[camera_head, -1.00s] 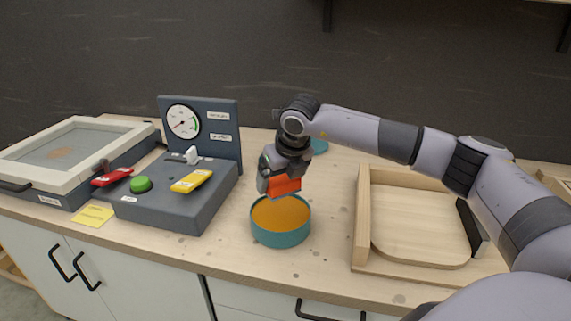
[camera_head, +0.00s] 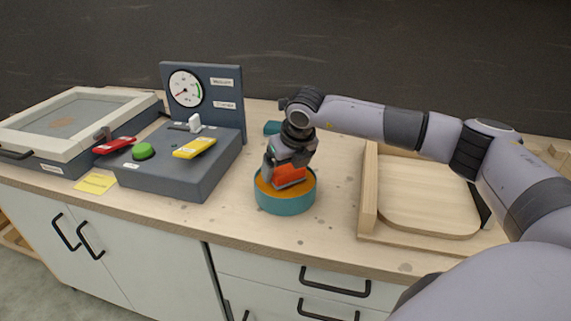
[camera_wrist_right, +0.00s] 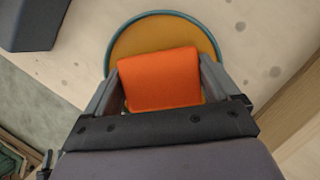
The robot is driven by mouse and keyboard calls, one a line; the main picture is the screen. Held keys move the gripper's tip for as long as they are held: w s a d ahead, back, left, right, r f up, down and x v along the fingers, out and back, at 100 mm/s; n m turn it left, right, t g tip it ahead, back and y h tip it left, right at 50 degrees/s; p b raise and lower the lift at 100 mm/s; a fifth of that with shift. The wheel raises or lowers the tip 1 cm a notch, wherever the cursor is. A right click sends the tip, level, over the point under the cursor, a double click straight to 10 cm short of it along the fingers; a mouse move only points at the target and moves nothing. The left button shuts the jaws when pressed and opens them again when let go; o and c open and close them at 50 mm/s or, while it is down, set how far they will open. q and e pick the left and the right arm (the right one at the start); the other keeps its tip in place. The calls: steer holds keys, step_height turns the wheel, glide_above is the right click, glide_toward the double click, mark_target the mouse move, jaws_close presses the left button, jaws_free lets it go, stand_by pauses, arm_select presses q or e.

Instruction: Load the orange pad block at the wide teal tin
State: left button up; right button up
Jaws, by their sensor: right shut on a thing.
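The orange pad block (camera_head: 289,175) is held between the fingers of my right gripper (camera_head: 286,168). It is over the wide teal tin (camera_head: 286,204), with its lower edge low in the tin's mouth. The tin is round with an orange-yellow surface inside. In the right wrist view the block (camera_wrist_right: 160,80) sits between both fingers, with the tin's rim (camera_wrist_right: 163,13) curving around beyond it. I cannot tell whether the block touches the surface in the tin. My left gripper is not in view.
A dark control box (camera_head: 178,175) with a gauge, a green button and red and yellow levers stands left of the tin. A wooden tray (camera_head: 369,190) stands to the right. A framed box (camera_head: 70,128) is at far left. Another teal object (camera_head: 272,128) is partly hidden behind my arm.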

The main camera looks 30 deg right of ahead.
mark_target(286, 166)
steer(key=shift+s+f+b, duration=0.1)
steer(key=shift+f+b, duration=0.55)
steer(key=shift+f, duration=0.05)
stand_by(2.1)
steer(key=shift+r, duration=0.1)
steer(key=shift+r+p, duration=2.15)
steer(key=shift+r, duration=1.4)
